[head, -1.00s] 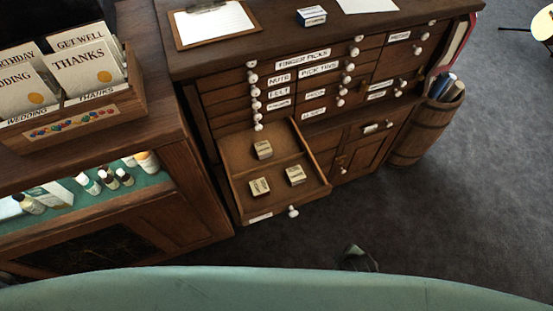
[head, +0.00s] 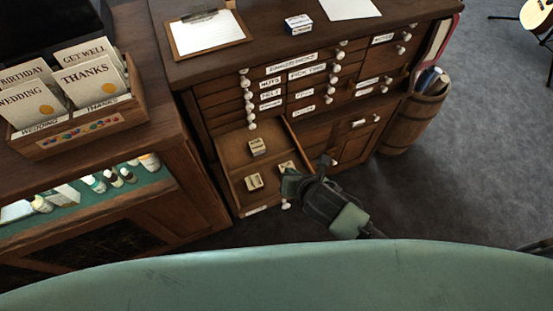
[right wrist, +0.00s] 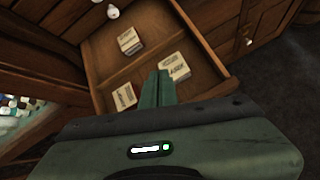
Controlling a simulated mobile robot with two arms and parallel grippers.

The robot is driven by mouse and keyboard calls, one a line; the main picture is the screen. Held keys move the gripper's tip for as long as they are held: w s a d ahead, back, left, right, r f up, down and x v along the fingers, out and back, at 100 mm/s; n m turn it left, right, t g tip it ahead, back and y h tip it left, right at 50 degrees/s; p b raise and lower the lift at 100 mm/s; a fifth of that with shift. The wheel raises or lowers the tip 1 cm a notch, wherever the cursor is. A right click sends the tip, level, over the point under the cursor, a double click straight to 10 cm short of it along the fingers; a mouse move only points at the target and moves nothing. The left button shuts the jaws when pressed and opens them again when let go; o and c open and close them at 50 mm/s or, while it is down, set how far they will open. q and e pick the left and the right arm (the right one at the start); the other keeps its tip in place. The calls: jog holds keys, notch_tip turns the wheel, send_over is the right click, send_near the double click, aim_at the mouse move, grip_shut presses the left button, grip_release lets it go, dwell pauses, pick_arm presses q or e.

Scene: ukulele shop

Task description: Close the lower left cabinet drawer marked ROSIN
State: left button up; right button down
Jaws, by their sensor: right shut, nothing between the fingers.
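The lower left drawer (head: 234,157) of the dark wooden cabinet stands pulled out. It also shows in the right wrist view (right wrist: 104,48). Its front has a small white label (head: 256,210), too small to read, and a white knob (head: 285,204). Three small boxes lie inside: one at the back (head: 257,146), one front left (head: 254,182) and one front right (head: 286,167). My right gripper (head: 290,184) is shut and empty at the right front corner of the drawer; I cannot tell whether it touches. It hides part of that corner. My left gripper is not in view.
A counter with a card rack (head: 75,135) and glass-fronted shelf stands close left of the drawer. A barrel (head: 410,125) with rolls stands right of the cabinet. A clipboard (head: 207,33) and small box (head: 298,23) lie on top. Grey floor (head: 450,190) is free on the right.

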aim_at(273, 158)
jog(key=w+a+f+n, duration=0.1)
jog(key=w+f, duration=0.1)
jog(key=w+a+f+n, duration=0.1)
jog(key=w+f+n, duration=0.1)
jog(key=w, duration=0.1)
jog(key=w+a+f+n, duration=0.1)
jog(key=w+f, duration=0.2)
jog(key=shift+a+n+y+b, duration=0.15)
jog(key=shift+n+y+b, duration=0.15)
